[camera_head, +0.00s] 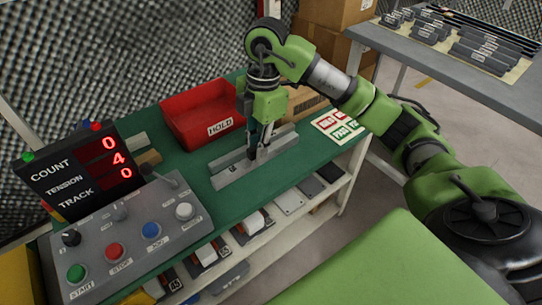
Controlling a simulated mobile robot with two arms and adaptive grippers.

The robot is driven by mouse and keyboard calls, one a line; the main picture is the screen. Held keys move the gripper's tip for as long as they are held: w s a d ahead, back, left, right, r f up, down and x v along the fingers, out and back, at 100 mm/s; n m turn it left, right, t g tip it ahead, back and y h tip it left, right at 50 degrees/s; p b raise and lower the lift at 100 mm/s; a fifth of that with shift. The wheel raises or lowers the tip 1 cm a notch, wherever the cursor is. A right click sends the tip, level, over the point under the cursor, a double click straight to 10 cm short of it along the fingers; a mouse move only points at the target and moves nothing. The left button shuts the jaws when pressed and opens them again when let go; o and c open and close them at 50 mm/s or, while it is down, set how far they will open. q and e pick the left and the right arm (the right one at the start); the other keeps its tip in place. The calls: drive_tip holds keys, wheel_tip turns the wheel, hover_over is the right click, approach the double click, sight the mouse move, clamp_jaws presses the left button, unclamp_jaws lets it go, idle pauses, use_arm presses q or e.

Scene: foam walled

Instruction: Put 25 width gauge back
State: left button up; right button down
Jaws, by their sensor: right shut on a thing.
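My right gripper (259,150) reaches down from above to the long grey metal track (232,172) on the green table. Its dark fingers are shut on a small piece at the track, which I take to be the 25 width gauge. The fingers largely hide the piece, and I cannot read a number on it. I cannot tell whether it touches the track. Several flat pieces lie in the shelf (310,212) under the table top, some with "45" labels. My left gripper is not in view.
A red HOLD bin (200,104) stands behind the track. A control box (130,240) with buttons and a counter display (78,172) are at left. A label sheet (338,125) lies at right. A grey table (410,48) with dark parts stands at back right.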

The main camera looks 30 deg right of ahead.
drive_tip(key=w+d+f, duration=0.1)
drive_tip(key=d+f, duration=0.1)
drive_tip(key=w+d+f, duration=0.1)
drive_tip(key=d+f, duration=0.1)
drive_tip(key=w+d+f+b, duration=0.1)
drive_tip(key=d+f, duration=0.1)
drive_tip(key=shift+w, duration=0.25)
drive_tip(key=shift+w+d+f, duration=0.25)
drive_tip(key=shift+d+f, duration=0.2)
drive_tip(key=shift+f, duration=0.15)
wheel_tip(320, 180, down, 3)
drive_tip(key=shift+w+d+f+b, duration=0.1)
drive_tip(key=shift+d+f+b, duration=0.1)
drive_tip(key=shift+b, duration=0.3)
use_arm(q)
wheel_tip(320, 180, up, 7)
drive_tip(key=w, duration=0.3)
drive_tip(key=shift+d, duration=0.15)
use_arm(e)
drive_tip(key=shift+a, duration=0.1)
drive_tip(key=c, duration=2)
unclamp_jaws()
drive_tip(key=shift+f, duration=0.1)
drive_tip(key=shift+o, duration=0.2)
